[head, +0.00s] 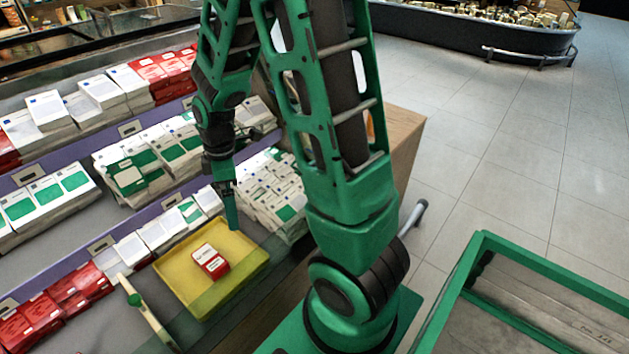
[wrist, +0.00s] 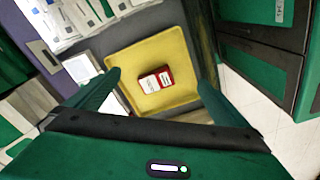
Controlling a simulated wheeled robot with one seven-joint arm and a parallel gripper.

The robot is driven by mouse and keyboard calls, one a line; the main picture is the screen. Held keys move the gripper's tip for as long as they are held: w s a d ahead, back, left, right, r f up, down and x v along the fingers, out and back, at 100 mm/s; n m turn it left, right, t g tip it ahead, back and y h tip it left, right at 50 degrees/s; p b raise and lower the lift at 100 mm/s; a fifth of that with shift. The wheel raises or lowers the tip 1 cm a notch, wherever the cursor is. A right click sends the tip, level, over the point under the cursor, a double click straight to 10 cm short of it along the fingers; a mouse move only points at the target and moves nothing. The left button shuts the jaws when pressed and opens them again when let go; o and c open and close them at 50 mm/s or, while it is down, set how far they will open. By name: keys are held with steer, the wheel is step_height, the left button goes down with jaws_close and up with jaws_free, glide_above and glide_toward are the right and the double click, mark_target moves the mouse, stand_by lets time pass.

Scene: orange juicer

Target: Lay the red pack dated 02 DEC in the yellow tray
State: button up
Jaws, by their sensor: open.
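A red pack with a white label (head: 210,261) lies in the yellow tray (head: 235,247), near its middle. The date on the label is too small to read. In the wrist view the red pack (wrist: 155,80) lies flat on the floor of the yellow tray (wrist: 180,45), clear of the tray's walls. My gripper (wrist: 158,80) is open and empty, its two green fingers spread to either side of the pack and apart from it. In the head view my gripper (head: 231,215) is above the tray's far right edge.
More red packs (head: 50,308) lie in a row at the front left of the shelf. A green-framed cart (head: 480,260) stands at right.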

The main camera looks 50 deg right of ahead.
steer(key=s+d+r+m, duration=0.4)
steer(key=s+r+m, duration=0.3)
steer(key=s+m, duration=0.2)
steer(key=s+d+r+m, duration=0.4)
steer(key=s+r+m, duration=0.3)
steer(key=s, duration=0.7)
steer(key=shift+d+m+h, duration=0.25)
steer(key=shift+m+h, duration=0.05)
steer(key=shift+m, duration=0.9)
